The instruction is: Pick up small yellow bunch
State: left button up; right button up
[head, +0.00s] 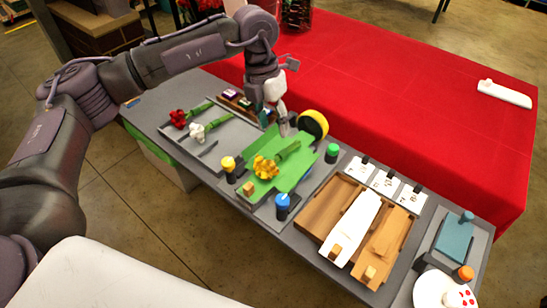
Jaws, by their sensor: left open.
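The small yellow bunch (265,168) lies on a green board (255,199) near the middle of the head view. Its green stem points up and right, toward the black and yellow roll. My left gripper (287,129) points down just beyond the bunch, near the top edge of the green board. It is open and apart from the flower heads; its fingertips are small in this view. My right gripper is not in view.
A red flower (178,118) and a white flower (196,133) lie on a grey tray to the left. A yellow-topped bottle (229,166), blue bottle (282,204), green bottle (332,151) and yellow-black roll (314,124) surround the board. A wooden tray (314,220) stands right.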

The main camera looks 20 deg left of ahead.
aim_at(280, 153)
pick_arm(q)
jog(key=f, duration=0.3)
jog(key=shift+w+d, duration=0.15)
jog(key=shift+d, duration=0.1)
jog(key=shift+d+f+p, duration=0.25)
jog(key=shift+f+p, duration=0.3)
jog(key=shift+f, duration=0.3)
jog(key=f, duration=0.1)
jog(key=f+p, duration=0.1)
jog(key=f, duration=0.1)
jog(key=shift+s+d+f, duration=0.25)
jog(key=shift+s+d, duration=0.15)
jog(key=shift+f, duration=0.3)
jog(key=c, duration=0.6)
grip_shut()
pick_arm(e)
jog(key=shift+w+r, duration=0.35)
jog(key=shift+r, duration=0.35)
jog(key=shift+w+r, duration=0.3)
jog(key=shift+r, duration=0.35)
